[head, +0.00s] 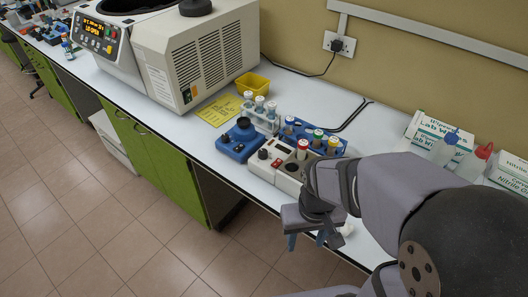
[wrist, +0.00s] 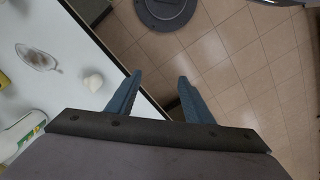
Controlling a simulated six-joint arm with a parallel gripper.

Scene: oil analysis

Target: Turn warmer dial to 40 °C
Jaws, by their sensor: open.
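The warmer (head: 292,176) is a small white and red unit near the front edge of the bench. My gripper (head: 306,241) is to the right of and nearer than the warmer, over the bench's front edge, pointing down. In the wrist view my gripper (wrist: 160,76) has its two blue fingers apart with nothing between them. The warmer does not clearly show there.
A blue device with a black top (head: 241,138) stands left of the warmer. A tube rack (head: 262,119) and a blue rack (head: 318,136) stand behind. A small white object (wrist: 93,82) lies on the bench near my fingers. Wipe boxes (head: 432,135) and bottles stand at right.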

